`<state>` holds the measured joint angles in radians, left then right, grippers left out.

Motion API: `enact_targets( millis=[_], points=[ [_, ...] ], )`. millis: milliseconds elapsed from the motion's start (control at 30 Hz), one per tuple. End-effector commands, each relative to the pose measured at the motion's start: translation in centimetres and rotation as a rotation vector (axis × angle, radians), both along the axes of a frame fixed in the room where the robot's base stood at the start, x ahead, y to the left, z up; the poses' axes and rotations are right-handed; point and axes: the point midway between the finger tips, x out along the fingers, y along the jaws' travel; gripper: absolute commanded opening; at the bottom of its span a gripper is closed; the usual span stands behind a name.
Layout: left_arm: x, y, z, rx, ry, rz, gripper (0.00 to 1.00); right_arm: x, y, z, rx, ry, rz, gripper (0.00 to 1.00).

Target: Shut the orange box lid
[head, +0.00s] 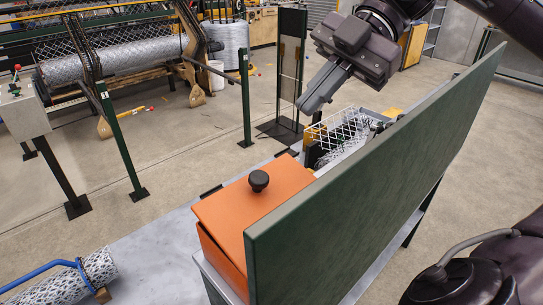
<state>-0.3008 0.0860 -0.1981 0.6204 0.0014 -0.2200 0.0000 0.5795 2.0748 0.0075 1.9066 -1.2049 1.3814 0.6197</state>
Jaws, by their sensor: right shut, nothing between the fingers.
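The orange box (220,257) stands on the grey bench at the lower middle. Its orange lid (228,208), with a round black knob (258,181), lies over the box top. The lid's near left edge shows above the box wall; I cannot tell whether it sits fully flush. A tall dark green panel (370,190) hides the right side of the box and lid. My right gripper (309,104) is shut and empty, in the air above and beyond the lid, to the right of the knob and apart from it. My left gripper is not in view.
A white wire basket (338,135) with mesh pieces stands behind the box, below my right gripper. The green panel rises along the bench's right side. A mesh roll (65,280) with a blue handle lies at lower left. The bench (150,250) left of the box is clear.

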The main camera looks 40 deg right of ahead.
Motion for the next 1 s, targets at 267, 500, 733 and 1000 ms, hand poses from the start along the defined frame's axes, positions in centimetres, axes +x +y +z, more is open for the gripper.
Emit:
enact_targets(
  millis=[267,500,733,1000],
  points=[
    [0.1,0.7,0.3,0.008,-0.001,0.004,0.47,0.6,4.0,-3.4,0.003,-0.004,0.009,0.00],
    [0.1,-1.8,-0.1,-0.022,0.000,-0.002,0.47,1.4,6.0,-7.1,0.001,-0.003,0.002,0.00],
    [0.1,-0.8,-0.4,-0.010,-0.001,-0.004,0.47,2.0,6.0,-8.9,-0.002,-0.004,0.001,0.00],
    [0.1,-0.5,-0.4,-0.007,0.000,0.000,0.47,2.0,6.0,-9.1,-0.001,-0.004,0.002,0.00]
  ],
)
